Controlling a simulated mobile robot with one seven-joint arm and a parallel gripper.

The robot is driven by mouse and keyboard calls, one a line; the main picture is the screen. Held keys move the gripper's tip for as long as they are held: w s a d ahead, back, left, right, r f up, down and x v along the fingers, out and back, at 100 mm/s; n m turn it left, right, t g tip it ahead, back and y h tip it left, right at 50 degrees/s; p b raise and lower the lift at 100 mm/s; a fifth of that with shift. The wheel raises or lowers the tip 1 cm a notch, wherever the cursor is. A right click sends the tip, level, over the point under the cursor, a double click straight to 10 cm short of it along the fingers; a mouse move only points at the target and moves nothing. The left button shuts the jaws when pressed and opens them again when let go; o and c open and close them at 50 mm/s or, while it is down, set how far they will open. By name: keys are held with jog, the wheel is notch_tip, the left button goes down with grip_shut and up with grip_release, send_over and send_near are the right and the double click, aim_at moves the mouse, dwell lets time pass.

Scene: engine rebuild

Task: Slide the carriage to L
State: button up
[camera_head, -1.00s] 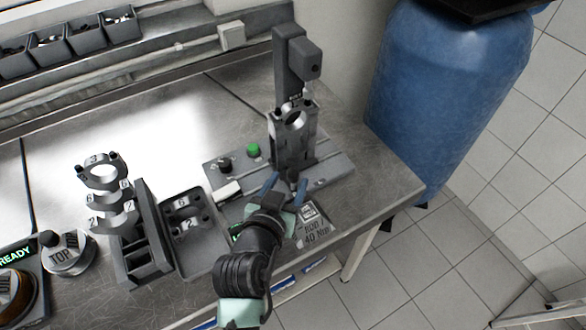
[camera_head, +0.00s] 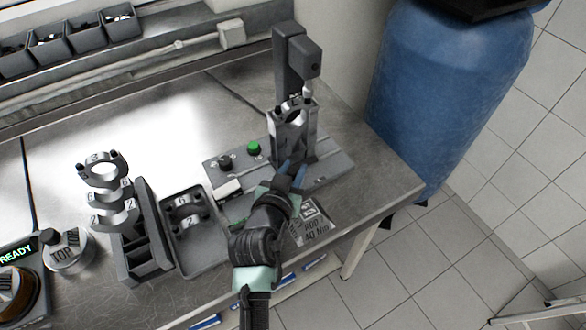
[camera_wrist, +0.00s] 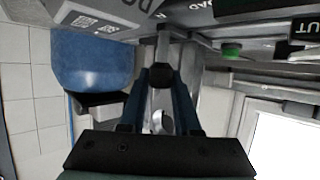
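The carriage (camera_head: 293,135) is a grey metal block with a round bore, upright on the fixture base (camera_head: 328,181) under a dark column. A small dark knob (camera_wrist: 160,65) on a metal stem shows in the wrist view; I cannot tell for certain that it belongs to the carriage. My gripper (camera_head: 293,172) is at the carriage's lower front. In the wrist view my gripper (camera_wrist: 161,72) has its two blue fingers apart, with the knob between their tips. Whether they touch it is unclear.
The dark column and head (camera_head: 297,62) rise behind the carriage. A green button (camera_head: 254,148) and black knob (camera_head: 225,162) sit on the base's left. A label plate (camera_head: 311,226) lies at the front edge. A tray (camera_head: 196,258) with bearing caps stands left. A blue drum (camera_head: 445,90) is right.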

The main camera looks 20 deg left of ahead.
grip_shut()
dwell(0.9)
jog(key=w+d, duration=0.4)
jog(key=w, duration=0.1)
jog(key=shift+w, duration=0.1)
jog(key=shift+w+d, duration=0.1)
jog(key=shift+d, duration=0.1)
jog(key=o, duration=0.8)
grip_release()
jog(key=shift+w+d, duration=0.1)
jog(key=shift+w, duration=0.05)
